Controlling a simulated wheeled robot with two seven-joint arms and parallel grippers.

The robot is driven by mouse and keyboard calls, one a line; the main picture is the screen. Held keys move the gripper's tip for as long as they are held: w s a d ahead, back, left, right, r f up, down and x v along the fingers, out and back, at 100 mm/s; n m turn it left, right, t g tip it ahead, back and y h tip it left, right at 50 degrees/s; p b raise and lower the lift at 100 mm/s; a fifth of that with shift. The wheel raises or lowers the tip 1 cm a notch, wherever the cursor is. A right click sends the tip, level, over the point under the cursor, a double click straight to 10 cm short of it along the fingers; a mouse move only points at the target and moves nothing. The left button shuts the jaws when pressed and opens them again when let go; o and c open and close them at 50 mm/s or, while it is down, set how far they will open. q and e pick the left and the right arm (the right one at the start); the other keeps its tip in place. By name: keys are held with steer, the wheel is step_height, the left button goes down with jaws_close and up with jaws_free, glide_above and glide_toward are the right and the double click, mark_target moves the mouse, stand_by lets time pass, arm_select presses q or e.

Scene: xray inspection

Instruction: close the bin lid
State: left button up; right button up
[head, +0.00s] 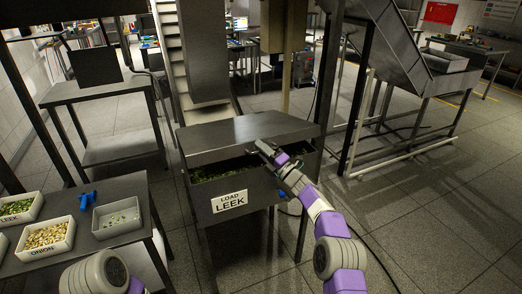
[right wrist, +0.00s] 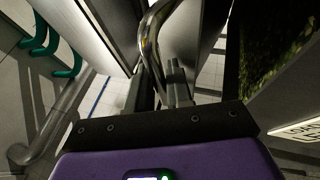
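The grey metal bin (head: 262,190) stands in the middle of the head view, with a "LOAD LEEK" label (head: 229,201) on its front. Its flat lid (head: 235,134) is partly open, and green leek shows in the gap below it. Leek also shows at the right of the right wrist view (right wrist: 275,45). My right gripper (head: 262,149) is at the lid's front edge, right of its middle. In the right wrist view its fingers (right wrist: 161,90) are close together around a curved shiny handle (right wrist: 149,35). My left gripper is out of view; only part of that arm shows.
A table at the left holds white tubs of leek (head: 20,207) and onion (head: 47,238), a pale tray (head: 117,218) and a blue object (head: 88,199). A conveyor chute (head: 190,50) rises behind the bin. A metal frame (head: 400,150) stands right; floor is open at front right.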

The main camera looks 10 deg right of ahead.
steer(key=shift+d+f, duration=0.1)
steer(key=shift+d, duration=0.05)
steer(key=v, duration=0.7)
steer(key=shift+s+p, duration=0.25)
steer(key=shift+p, duration=0.15)
